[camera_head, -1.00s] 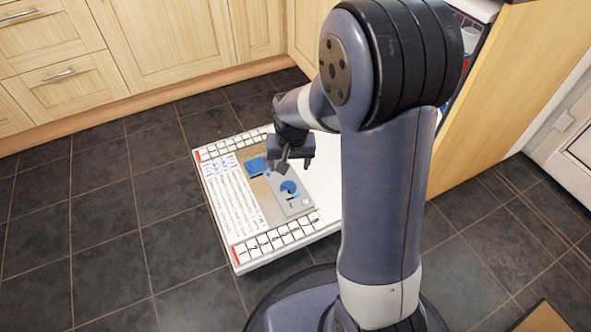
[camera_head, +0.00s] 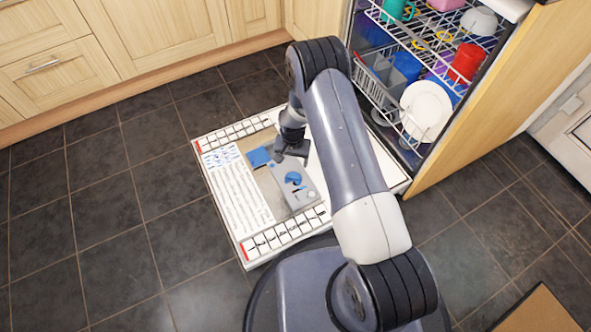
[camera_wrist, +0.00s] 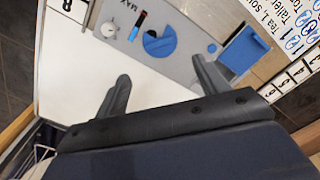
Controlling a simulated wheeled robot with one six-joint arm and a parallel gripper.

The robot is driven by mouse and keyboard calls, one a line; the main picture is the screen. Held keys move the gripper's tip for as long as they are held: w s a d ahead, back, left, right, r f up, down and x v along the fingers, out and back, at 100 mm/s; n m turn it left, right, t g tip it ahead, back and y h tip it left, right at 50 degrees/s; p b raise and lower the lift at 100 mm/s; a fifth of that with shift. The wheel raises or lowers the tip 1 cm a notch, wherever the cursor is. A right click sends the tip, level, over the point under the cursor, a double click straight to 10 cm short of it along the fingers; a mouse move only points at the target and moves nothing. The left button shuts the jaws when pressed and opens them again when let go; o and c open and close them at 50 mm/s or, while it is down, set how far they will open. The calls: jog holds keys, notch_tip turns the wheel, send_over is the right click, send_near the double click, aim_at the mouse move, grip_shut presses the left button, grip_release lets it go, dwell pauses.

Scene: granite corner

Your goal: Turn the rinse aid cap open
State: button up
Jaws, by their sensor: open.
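The rinse aid cap is a round blue cap (camera_head: 293,178) on a grey dispenser panel (camera_head: 306,197) set in the open, flat-lying dishwasher door. My gripper (camera_head: 291,152) is over the door, close to the panel's far end. In the wrist view my gripper (camera_wrist: 160,72) has its two dark fingers spread apart with nothing between them. No contact with the cap shows. A square blue lid (camera_wrist: 240,50) is beside the right finger.
The panel also bears a small white dial (camera_wrist: 108,30) and a red-and-blue marker (camera_wrist: 137,25). Dishwasher racks (camera_head: 430,55) with dishes stand behind the door. Wooden cabinets (camera_head: 130,45) line the back. The dark tiled floor at left is clear.

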aim_at(293, 177)
notch_tip(293, 177, down, 10)
jog(key=b, duration=0.3)
jog(key=shift+s+f, duration=0.1)
jog(key=shift+f, duration=0.15)
jog(key=c, duration=1)
jog(key=shift+n+b, duration=0.4)
jog(key=shift+b, duration=0.15)
jog(key=shift+n+b, duration=0.7)
jog(key=shift+n, duration=0.3)
jog(key=n+b, duration=0.2)
jog(key=n, duration=0.2)
jog(key=shift+n, duration=0.3)
jog(key=shift+r+n, duration=0.1)
jog(key=shift+n, duration=0.3)
